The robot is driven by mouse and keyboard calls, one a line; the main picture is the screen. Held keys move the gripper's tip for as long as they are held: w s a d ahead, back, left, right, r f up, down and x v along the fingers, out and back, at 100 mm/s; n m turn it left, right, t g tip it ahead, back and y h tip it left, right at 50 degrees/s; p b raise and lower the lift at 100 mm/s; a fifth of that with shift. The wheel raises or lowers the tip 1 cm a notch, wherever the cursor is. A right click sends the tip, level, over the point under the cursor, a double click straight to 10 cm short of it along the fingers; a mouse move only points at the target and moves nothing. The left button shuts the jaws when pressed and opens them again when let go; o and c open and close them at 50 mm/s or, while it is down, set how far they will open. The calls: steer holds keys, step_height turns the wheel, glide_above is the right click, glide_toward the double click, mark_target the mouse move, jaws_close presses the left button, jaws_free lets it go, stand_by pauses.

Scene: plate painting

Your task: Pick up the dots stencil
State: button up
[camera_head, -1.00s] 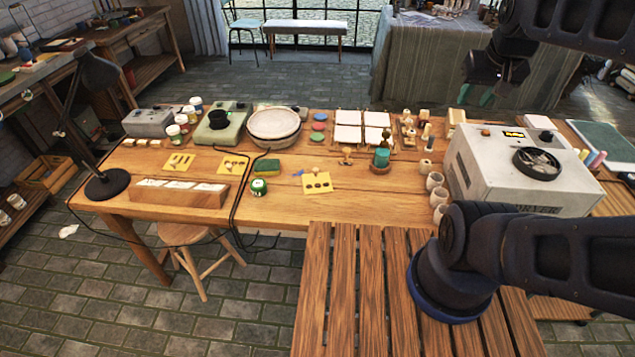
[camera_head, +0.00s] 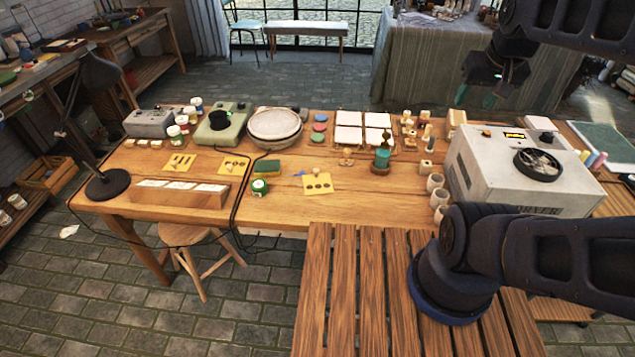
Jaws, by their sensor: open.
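The dots stencil (camera_head: 317,189) is a small yellow card with a row of dark round holes and a small knob at its back edge. It lies flat on the wooden table, near the front edge and right of the green-lidded jar. My gripper (camera_head: 475,98) is high at the upper right, above and well apart from the stencil. It is open, with nothing seen between its fingers. Two other yellow stencils lie further left: one with slots (camera_head: 179,168) and one with differently shaped holes (camera_head: 233,171).
A green-and-white jar (camera_head: 259,188) and a sponge (camera_head: 267,167) are left of the dots stencil. A green item on a wooden stand (camera_head: 381,160), pale cups (camera_head: 434,182) and a large dryer (camera_head: 490,170) are to its right. White tiles (camera_head: 348,136) lie behind.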

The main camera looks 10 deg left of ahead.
steer(key=w+a+f+n+g, duration=0.1)
steer(key=w+a+f+n, duration=0.2)
steer(key=w+a+n, duration=0.5)
steer(key=n+g, duration=0.4)
steer(key=n, duration=0.9)
glide_above(316, 170)
step_height(316, 170, down, 29)
steer(key=f, duration=0.4)
steer(key=shift+s+f, duration=0.2)
steer(key=shift+s, duration=0.05)
steer(key=shift+w+f, duration=0.15)
steer(key=shift+f, duration=1.5)
steer(key=shift+w+f, duration=0.15)
steer(key=shift+f, duration=1.5)
steer(key=c, duration=1.1)
steer(key=shift+o, duration=0.2)
steer(key=shift+r, duration=0.1)
